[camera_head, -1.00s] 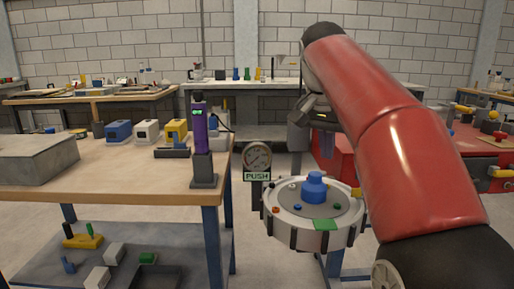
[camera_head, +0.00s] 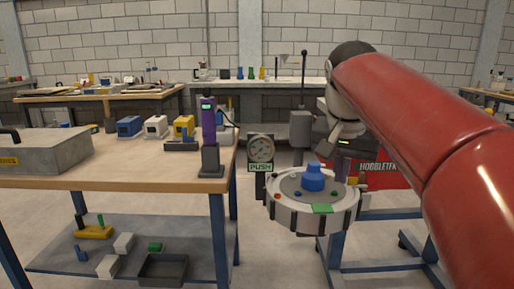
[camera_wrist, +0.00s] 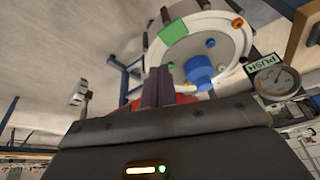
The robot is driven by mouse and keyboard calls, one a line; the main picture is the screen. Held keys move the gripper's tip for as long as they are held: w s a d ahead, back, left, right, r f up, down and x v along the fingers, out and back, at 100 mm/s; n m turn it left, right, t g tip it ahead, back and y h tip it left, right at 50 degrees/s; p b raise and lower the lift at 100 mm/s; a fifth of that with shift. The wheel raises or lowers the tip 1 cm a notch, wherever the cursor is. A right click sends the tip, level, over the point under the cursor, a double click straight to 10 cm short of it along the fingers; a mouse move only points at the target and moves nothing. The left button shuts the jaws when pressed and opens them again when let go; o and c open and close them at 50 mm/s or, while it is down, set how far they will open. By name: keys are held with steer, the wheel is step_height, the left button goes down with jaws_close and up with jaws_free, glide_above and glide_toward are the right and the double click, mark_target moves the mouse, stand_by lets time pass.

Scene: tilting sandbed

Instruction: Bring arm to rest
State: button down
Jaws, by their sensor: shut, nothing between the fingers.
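My red arm reaches in from the right in the head view, with its wrist bent down behind the round sandbed's right side. In the wrist view, my gripper (camera_wrist: 158,87) shows as two dark purple fingers side by side, shut with nothing between them. The white round sandbed (camera_head: 290,217) has a blue knob (camera_head: 313,178) in its middle and a green pad (camera_head: 322,208) on its front rim. It also shows upside down in the wrist view (camera_wrist: 185,47), beyond my fingertips.
A gauge with a PUSH sign (camera_head: 261,150) stands left of the sandbed. A wooden workbench (camera_head: 110,160) holds a purple device (camera_head: 209,130), small boxes and a grey case (camera_head: 45,150). A red cabinet (camera_head: 375,172) stands behind my wrist.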

steer(key=s+f+n+t+y, duration=0.1)
steer(key=s+f+n, duration=0.3)
steer(key=s+f, duration=1.5)
steer(key=shift+a+f+n+t, duration=0.4)
steer(key=shift+f, duration=0.5)
